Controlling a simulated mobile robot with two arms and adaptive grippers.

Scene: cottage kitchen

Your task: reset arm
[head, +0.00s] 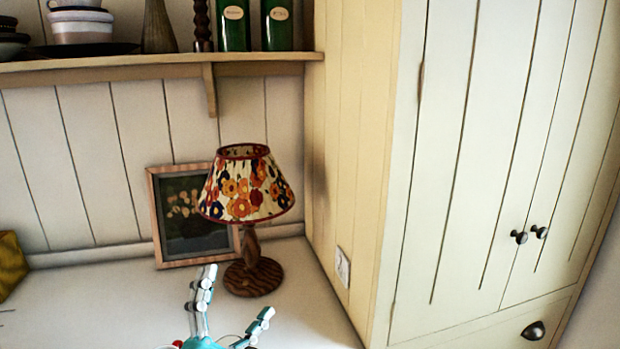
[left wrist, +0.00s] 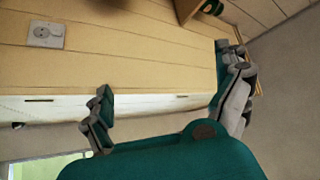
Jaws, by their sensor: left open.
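My left gripper (head: 238,291) reaches in at the bottom middle of the head view, over the white counter (head: 110,300). Its two fingers are spread wide, with nothing between them. In the left wrist view the same open gripper (left wrist: 165,80) shows its green palm and both fingers, with cream panelling behind. The lamp (head: 248,190) with a flowered shade stands on the counter just beyond the gripper. I cannot tell from the picture whether the fingers touch its base. My right gripper is in neither view.
A framed picture (head: 190,215) leans on the wall behind the lamp. A shelf (head: 150,71) with pots and green canisters (head: 233,25) runs above. A tall cream cupboard (head: 480,150) stands at the right. A wall socket (head: 342,267) is on its side panel. The counter's left part is mostly clear.

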